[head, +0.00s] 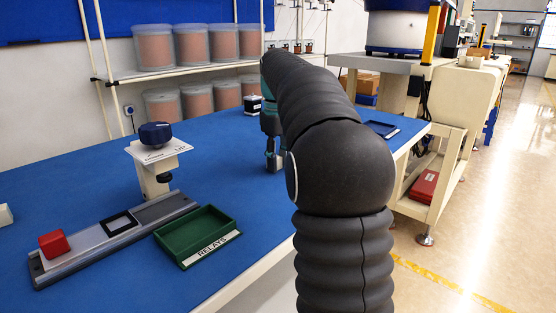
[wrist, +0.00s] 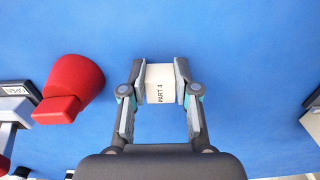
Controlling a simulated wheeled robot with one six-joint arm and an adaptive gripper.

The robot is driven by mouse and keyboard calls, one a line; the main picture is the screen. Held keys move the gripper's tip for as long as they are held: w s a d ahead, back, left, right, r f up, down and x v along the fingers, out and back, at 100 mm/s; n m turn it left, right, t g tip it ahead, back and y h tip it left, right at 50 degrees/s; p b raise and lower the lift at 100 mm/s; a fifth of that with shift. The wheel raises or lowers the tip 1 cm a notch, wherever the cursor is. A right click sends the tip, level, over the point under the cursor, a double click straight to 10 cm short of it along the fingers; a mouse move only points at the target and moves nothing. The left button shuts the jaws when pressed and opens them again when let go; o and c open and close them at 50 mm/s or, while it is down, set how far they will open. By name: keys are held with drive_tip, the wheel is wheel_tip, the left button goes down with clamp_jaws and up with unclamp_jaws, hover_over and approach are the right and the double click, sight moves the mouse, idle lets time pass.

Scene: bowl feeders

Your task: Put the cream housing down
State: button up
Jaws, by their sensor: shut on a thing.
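The cream housing (wrist: 160,84), a small block marked "PART 4", sits between the two fingers of my gripper (wrist: 160,86) in the wrist view. The fingers are shut on its left and right sides. In the head view my gripper (head: 272,160) is low over the blue table, partly behind my arm, and the housing cannot be made out there. Blue table surface surrounds the housing in the wrist view; I cannot tell whether its underside touches the table.
In the wrist view a red rounded part (wrist: 75,85) stands left of the housing. The blue table (head: 90,185) carries a green "RELAYS" tray (head: 190,258), a grey rail with a red block (head: 53,243), and a stand with a dark blue knob (head: 155,135). A dark blue tray (head: 382,128) lies right of my arm.

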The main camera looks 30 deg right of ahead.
drive_tip(key=shift+f, duration=0.15)
drive_tip(key=o, duration=1)
drive_tip(key=shift+o, duration=0.2)
wheel_tip(320, 180, up, 12)
drive_tip(key=p, duration=0.2)
drive_tip(key=shift+p, duration=0.3)
